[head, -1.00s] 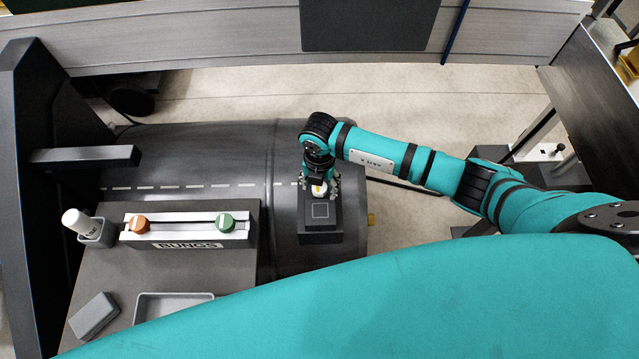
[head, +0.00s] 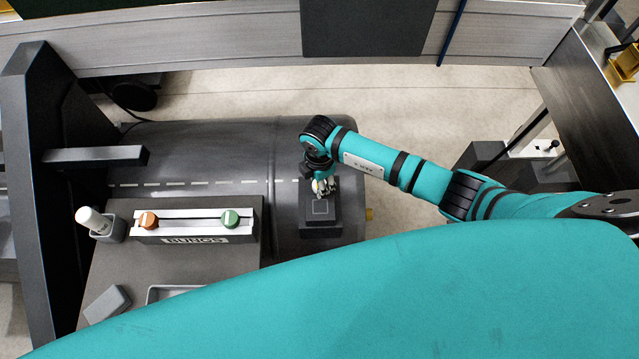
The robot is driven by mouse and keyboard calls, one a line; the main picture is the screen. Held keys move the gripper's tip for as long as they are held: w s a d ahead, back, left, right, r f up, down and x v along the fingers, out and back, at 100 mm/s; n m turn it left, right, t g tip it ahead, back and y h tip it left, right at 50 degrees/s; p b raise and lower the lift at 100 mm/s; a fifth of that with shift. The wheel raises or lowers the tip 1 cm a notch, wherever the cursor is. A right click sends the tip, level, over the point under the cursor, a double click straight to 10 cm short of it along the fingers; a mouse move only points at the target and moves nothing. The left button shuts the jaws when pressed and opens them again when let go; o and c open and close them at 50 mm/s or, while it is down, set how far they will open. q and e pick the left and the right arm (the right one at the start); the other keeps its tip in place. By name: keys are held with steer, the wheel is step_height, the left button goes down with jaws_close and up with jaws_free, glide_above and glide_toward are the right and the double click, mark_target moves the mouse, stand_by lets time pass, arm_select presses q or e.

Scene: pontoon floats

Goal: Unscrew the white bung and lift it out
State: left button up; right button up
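My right arm comes in from the right, and its gripper (head: 323,187) points down at the dark block on the grey float (head: 215,150). A small patch of the white bung (head: 318,186) shows among the fingers; the rest is hidden by the gripper. The fingers are around or right beside the bung. They are too small and overlapped to tell whether they grip it, or whether the bung is seated or raised. My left gripper is not in view.
A bung rack (head: 180,240) labelled BUNGS holds an orange bung (head: 149,220) and a green bung (head: 230,218). A white bottle (head: 90,218) stands in a grey holder at left. A grey block (head: 106,305) and a shallow tray (head: 170,292) lie in front. A dark post (head: 40,150) stands at left.

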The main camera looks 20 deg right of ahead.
steer(key=n, duration=0.3)
steer(key=shift+b, duration=0.35)
steer(key=shift+c, duration=0.2)
steer(key=n+b, duration=0.1)
steer(key=n, duration=0.3)
steer(key=n+b, duration=0.1)
steer(key=n, duration=0.2)
steer(key=shift+n, duration=0.4)
steer(key=shift+r+n, duration=0.1)
steer(key=shift+n, duration=0.5)
